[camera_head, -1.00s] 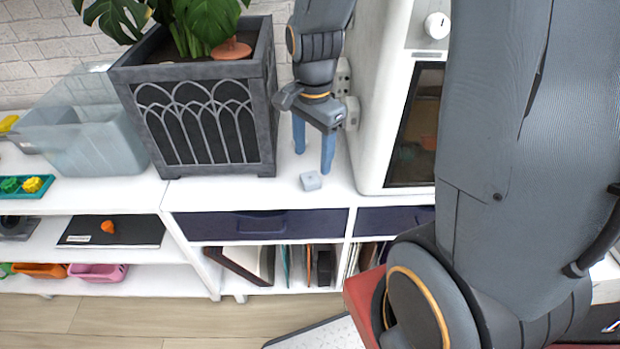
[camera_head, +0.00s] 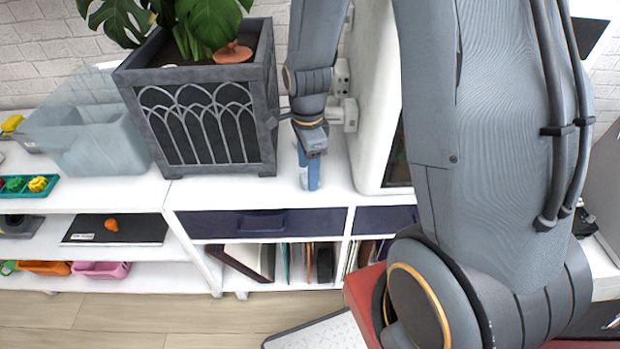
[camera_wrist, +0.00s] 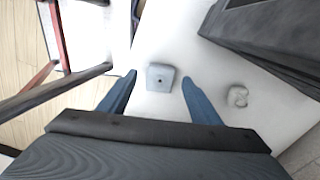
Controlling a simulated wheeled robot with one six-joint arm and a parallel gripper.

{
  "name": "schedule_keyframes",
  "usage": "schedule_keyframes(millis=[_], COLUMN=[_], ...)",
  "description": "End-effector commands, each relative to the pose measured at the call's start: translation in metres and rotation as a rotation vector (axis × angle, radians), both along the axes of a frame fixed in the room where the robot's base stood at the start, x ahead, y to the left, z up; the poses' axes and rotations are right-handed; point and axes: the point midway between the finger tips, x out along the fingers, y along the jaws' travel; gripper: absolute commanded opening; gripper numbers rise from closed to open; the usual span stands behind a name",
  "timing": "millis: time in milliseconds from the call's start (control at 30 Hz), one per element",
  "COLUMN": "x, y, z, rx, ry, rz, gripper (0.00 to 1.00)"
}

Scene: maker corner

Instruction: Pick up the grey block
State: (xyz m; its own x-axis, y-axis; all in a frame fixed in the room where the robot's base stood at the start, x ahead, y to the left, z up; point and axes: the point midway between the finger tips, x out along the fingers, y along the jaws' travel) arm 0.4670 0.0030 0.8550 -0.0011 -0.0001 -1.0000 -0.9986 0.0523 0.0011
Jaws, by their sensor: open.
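The grey block (camera_wrist: 161,77) is small and squarish, with a dark dot on its face. In the wrist view it lies on the white shelf top, between and slightly beyond the fingertips of my gripper (camera_wrist: 160,79). The blue fingers are apart, one on each side of the block, with a gap to each. In the head view my gripper (camera_head: 311,178) points down over the shelf top, seen edge-on, and the block is mostly hidden by the fingers.
A dark planter (camera_head: 205,125) with a plant stands close to the left of my gripper. A white machine (camera_head: 372,120) stands close to the right. A small whitish object (camera_wrist: 237,96) shows right of the fingers in the wrist view. A clear bin (camera_head: 100,140) is farther left.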

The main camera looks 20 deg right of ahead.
Motion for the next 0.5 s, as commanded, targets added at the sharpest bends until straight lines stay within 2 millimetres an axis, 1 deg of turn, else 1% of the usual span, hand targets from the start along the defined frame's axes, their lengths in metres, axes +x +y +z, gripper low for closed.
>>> schedule_keyframes(millis=[33,167,433,467,500], x=[0.0,0.0,0.0,0.0,0.0], y=[0.0,0.0,0.0,0.0,0.0], z=[-0.006,-0.015,-0.017,-0.017,-0.017], rx=[0.0,0.0,0.0,0.0,0.0], ry=[0.002,0.0,-0.001,-0.001,-0.001], rz=[0.0,0.0,0.0,0.0,0.0], gripper=[0.58,0.58,0.58,0.56,0.49])
